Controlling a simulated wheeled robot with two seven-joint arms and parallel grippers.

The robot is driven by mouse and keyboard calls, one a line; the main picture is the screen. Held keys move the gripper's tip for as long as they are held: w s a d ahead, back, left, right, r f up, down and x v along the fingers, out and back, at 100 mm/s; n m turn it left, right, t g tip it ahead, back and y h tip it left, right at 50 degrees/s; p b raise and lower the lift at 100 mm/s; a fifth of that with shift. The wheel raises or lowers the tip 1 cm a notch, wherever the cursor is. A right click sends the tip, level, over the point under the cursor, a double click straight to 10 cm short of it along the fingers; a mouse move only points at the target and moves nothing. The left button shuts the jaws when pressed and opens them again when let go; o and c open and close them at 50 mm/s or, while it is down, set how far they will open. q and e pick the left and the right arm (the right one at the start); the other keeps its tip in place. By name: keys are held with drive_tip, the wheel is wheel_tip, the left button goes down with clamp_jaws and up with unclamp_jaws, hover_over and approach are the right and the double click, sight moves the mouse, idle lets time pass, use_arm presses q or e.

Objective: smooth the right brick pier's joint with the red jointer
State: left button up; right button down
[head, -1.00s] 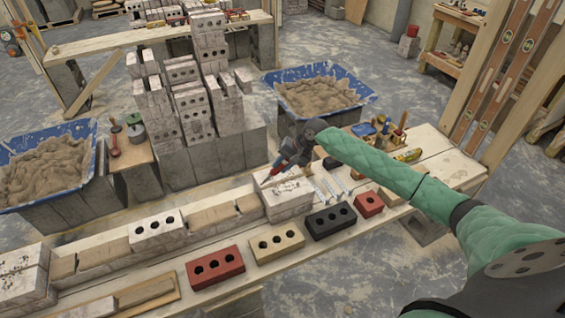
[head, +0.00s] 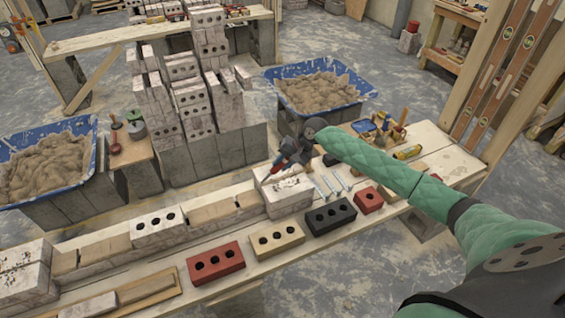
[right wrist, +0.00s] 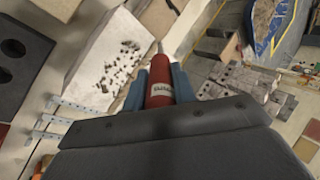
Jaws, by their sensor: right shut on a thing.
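My right gripper (head: 287,163) is shut on the red jointer (head: 279,165), at the left edge of the right brick pier (head: 288,194). In the right wrist view the red handle of the jointer (right wrist: 160,89) sits between the two blue-grey fingers, and its thin tip points at the pier's edge (right wrist: 108,68). I cannot tell whether the tip touches the joint. The pier is whitish, with dark specks on its top. My left gripper is not in view.
A red brick (head: 215,262), a cream brick (head: 276,239) and a black brick (head: 330,216) lie along the plank's front. Metal pins (head: 329,184) lie right of the pier. Blue mortar tubs (head: 318,88) stand behind. A left pier (head: 25,275) stands at the far left.

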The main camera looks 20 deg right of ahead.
drive_tip(key=shift+f, duration=0.55)
use_arm(q)
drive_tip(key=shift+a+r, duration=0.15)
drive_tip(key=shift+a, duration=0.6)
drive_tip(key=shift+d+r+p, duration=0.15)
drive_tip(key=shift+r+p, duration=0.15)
drive_tip(key=shift+p, duration=0.1)
use_arm(e)
drive_tip(key=shift+f, duration=0.15)
idle(0.4)
